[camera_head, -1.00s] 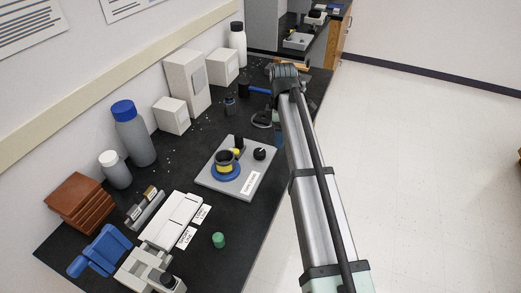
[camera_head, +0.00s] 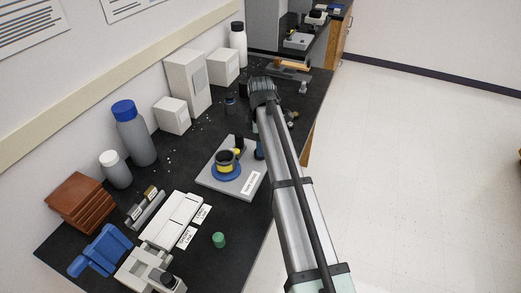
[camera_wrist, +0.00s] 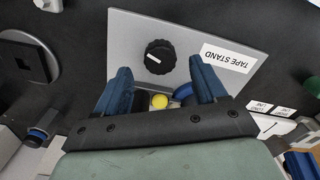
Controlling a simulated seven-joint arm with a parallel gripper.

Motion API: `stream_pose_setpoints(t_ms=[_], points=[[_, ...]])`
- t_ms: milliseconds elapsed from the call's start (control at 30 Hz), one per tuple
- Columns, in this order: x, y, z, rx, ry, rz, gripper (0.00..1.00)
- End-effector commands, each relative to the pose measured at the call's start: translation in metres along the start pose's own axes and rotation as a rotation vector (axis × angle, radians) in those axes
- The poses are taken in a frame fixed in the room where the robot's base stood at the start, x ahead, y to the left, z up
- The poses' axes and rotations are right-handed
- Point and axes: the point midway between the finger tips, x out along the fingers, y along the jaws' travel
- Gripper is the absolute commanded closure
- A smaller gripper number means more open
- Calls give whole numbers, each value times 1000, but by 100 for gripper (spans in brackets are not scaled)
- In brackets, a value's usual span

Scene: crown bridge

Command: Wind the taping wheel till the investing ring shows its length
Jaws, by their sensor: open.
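The tape stand is a grey plate (camera_head: 207,180) labelled TAPE STAND on the black bench. A black ridged knob (camera_wrist: 160,56) with a white mark sits on the plate in the wrist view. My gripper (camera_wrist: 159,66) is open, its blue fingers to either side of the knob in that view; I cannot tell whether they touch it. The blue disc (camera_wrist: 183,92) and a yellow round part (camera_wrist: 160,101) show partly behind the gripper.
A green cap (camera_head: 218,240), a pale grey device (camera_head: 173,220) and a blue holder (camera_head: 100,251) lie nearer. Bottles (camera_head: 134,135) and white boxes (camera_head: 187,82) line the wall. The bench's right edge is close to the stand.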

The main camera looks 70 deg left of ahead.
Motion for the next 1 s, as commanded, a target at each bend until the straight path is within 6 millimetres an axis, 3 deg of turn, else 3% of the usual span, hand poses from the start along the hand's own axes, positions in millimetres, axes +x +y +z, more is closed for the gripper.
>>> stream_pose_setpoints(t_ms=[100, 300, 700, 1000], points=[[18, -1, 0, 0, 0, -2, 29], [35, 0, 0, 0, 0, -1, 29], [40, 0, 0, 0, 0, 0, 29], [40, 0, 0, 0, 0, 0, 57]])
